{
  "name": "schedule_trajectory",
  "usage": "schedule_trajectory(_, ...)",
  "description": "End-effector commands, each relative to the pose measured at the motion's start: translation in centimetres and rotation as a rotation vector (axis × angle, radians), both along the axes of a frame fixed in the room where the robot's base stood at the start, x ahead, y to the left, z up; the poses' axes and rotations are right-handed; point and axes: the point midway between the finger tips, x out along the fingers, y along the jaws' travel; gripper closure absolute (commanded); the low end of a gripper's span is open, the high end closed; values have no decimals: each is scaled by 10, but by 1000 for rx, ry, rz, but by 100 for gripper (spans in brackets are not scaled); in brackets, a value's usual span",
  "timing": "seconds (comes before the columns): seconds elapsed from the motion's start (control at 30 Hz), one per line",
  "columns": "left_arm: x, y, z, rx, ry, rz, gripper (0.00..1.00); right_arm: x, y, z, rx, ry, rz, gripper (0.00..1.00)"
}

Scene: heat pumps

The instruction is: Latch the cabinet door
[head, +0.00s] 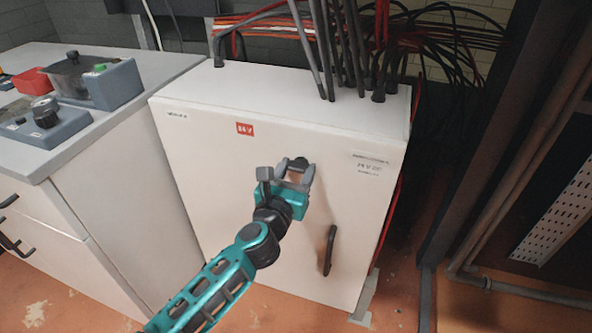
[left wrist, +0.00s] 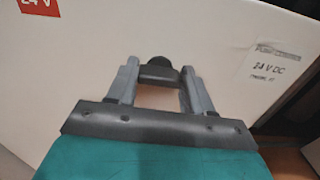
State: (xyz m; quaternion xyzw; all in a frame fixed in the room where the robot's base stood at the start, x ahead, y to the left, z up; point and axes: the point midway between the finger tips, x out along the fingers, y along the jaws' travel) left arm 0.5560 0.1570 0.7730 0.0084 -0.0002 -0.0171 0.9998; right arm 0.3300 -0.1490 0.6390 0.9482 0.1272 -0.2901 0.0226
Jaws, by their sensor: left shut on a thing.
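The cabinet door (head: 215,170) is the pale front of a white cabinet, with a red label at its upper left. It looks flush with the cabinet body. A small dark latch knob (head: 297,163) sits on the upper middle of the door. My left gripper (head: 287,175) reaches it from below, its two grey fingers on either side. In the left wrist view the dark knob (left wrist: 158,74) sits between the fingertips of my left gripper (left wrist: 160,84), which is shut on it. The knob's base is partly hidden. My right gripper is not in view.
A black vertical handle (head: 329,250) is lower on the door, right of my arm. Thick dark cables (head: 345,50) enter the cabinet top. A white counter (head: 150,75) with blue-grey devices stands at left. A dark frame post (head: 480,130) stands at right.

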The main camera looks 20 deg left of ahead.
Motion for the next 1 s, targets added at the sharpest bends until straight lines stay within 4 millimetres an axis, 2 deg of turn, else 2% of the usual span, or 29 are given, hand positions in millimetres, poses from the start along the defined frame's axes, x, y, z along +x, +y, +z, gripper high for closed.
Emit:
schedule_trajectory(0.37,0,-1,3,210,-4,1,79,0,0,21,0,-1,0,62)
schedule_trajectory(1.0,0,-4,0,816,-25,-1,79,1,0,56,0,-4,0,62)
